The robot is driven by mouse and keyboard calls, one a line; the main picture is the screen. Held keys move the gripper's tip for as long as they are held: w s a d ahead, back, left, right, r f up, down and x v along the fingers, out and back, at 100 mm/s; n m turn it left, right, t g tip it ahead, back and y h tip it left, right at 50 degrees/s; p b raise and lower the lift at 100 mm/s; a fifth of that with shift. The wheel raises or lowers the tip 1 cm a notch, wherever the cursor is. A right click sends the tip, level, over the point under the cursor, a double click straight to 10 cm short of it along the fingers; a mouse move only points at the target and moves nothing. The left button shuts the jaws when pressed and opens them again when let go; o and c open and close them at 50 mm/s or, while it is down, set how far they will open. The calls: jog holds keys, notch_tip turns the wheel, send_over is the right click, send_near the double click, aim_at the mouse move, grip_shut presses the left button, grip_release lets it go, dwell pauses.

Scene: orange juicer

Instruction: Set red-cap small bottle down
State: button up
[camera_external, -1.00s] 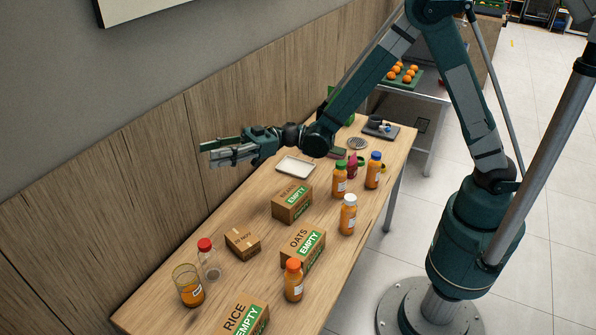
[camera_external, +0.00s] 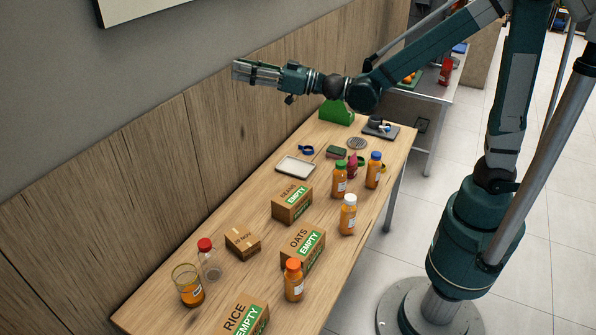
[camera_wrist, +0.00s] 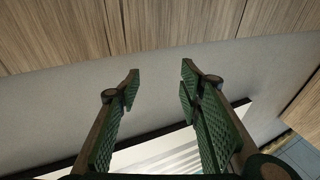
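The small clear bottle with a red cap (camera_external: 209,262) stands upright on the wooden table near its front left end. It looks empty. My gripper (camera_external: 238,72) is raised well above the table near the wood-panelled wall, far from this bottle. In the wrist view my gripper (camera_wrist: 160,72) has its two green padded fingers apart with nothing between them. The bottle is not in the wrist view.
A glass with orange juice (camera_external: 188,286) stands beside the bottle. Several boxes, such as the small brown box (camera_external: 243,242), and juice bottles, such as the orange-cap bottle (camera_external: 293,281), stand nearby. A white tray (camera_external: 295,167) lies farther back.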

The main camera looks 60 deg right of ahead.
jog(key=s+d+f+m+g+h, duration=0.2)
jog(key=s+d+f+m+h, duration=0.15)
jog(key=s+d, duration=0.45)
jog(key=s+d+f+m+g+h, duration=0.2)
jog(key=s+d+h, duration=0.35)
jog(key=d, duration=0.45)
jog(key=s+f+g, duration=0.4)
jog(key=s+f, duration=0.3)
jog(key=s, duration=0.7)
jog(key=s+d+f+n+g+y, duration=0.1)
jog(key=s+f+g, duration=0.2)
jog(key=s+f, duration=0.5)
jog(key=s, duration=0.7)
jog(key=shift+d+f+g, duration=0.15)
jog(key=shift+g, duration=0.25)
dwell(2.9)
